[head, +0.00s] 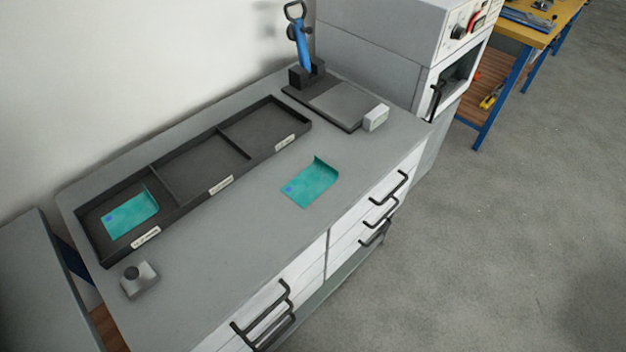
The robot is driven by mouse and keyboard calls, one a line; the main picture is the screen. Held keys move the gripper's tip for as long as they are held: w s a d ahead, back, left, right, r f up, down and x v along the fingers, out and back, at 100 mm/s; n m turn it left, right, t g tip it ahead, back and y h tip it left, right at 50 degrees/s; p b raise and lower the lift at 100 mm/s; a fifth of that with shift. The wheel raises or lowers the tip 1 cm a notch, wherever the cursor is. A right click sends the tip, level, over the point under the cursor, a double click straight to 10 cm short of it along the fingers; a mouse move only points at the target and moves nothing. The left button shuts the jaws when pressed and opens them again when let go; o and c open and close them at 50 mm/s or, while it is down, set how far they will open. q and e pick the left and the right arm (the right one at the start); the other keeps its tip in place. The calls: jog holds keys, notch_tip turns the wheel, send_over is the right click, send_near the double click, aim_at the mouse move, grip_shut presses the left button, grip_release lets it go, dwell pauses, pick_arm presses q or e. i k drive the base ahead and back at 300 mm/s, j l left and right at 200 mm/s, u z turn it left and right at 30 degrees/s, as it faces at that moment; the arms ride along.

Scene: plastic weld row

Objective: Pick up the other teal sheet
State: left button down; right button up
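One teal sheet (310,183) lies on the open grey worktop (235,255), right of the middle. Its far edge is bent up, and a small blue mark shows at its left side. Another teal sheet (131,214) lies in the left compartment of the dark three-part tray (180,213). It also has a raised edge and a small blue mark. The middle and right compartments look empty. Neither of my grippers is in view.
A blue-handled tool (302,48) stands in a dark holder at the back, beside a flat dark plate (340,103) and a small white block (375,117). A small grey block with a knob (139,279) sits front left. A grey-white machine (385,40) stands back right. Drawer handles stick out in front.

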aim_at(304, 189)
jog(key=i+l+u, duration=0.1)
jog(key=u, duration=0.85)
jog(key=l+u, duration=0.4)
jog(key=l, duration=0.2)
jog(key=l+u, duration=0.35)
jog(key=l, duration=0.3)
jog(key=l+u, duration=0.4)
jog(key=l, duration=0.2)
